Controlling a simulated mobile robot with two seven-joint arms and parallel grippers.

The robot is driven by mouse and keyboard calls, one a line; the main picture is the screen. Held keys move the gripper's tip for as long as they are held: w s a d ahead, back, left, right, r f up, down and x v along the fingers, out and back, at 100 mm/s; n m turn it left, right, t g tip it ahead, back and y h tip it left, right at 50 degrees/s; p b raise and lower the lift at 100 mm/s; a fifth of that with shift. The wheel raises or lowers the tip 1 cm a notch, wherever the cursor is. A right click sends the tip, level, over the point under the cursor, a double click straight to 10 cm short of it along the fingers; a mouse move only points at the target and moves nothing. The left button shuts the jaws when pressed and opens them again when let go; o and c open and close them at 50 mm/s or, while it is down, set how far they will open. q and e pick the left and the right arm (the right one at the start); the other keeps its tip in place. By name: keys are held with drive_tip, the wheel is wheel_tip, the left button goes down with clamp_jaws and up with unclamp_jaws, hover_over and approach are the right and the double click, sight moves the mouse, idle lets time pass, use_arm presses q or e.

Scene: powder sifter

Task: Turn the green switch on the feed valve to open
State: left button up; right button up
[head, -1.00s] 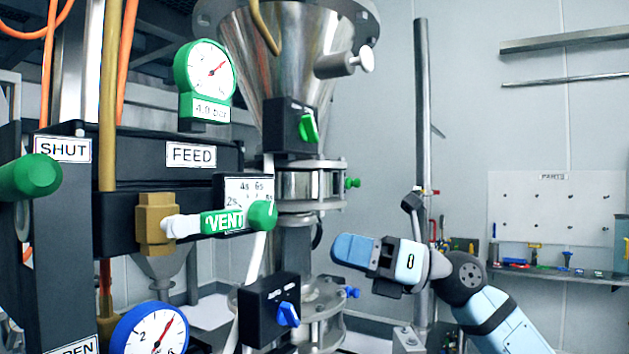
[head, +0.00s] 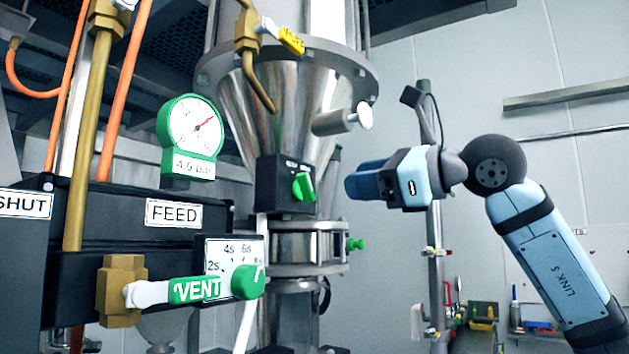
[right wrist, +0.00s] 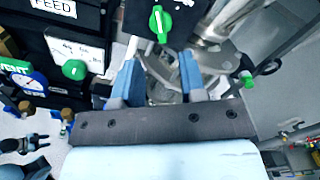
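The green switch (head: 304,187) sits on a black box (head: 277,183) at the front of the steel hopper's neck. Its handle stands roughly upright, slightly tilted. Two small labels above it are too small to read. In the right wrist view the switch (right wrist: 160,23) is at the top centre, beyond the fingertips. My right gripper (head: 354,182) is to the right of the switch at about its height, pointing left and apart from it. Its two blue fingers (right wrist: 158,64) are spread with nothing between them. A dark claw-like shape (right wrist: 25,145) at lower left may be my left gripper.
A green VENT lever (head: 195,290), a green round knob (head: 248,282) on a dial and a green-rimmed gauge (head: 190,134) are at the left. A silver side handle (head: 345,120) juts out above my right gripper. The hopper flange (head: 295,241) lies below the switch box.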

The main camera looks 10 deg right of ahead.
sight(311, 186)
drive_tip(key=p+x, duration=0.2)
drive_tip(key=x, duration=0.6)
drive_tip(key=shift+w+a, duration=0.25)
drive_tip(key=shift+w, duration=0.05)
clamp_jaws()
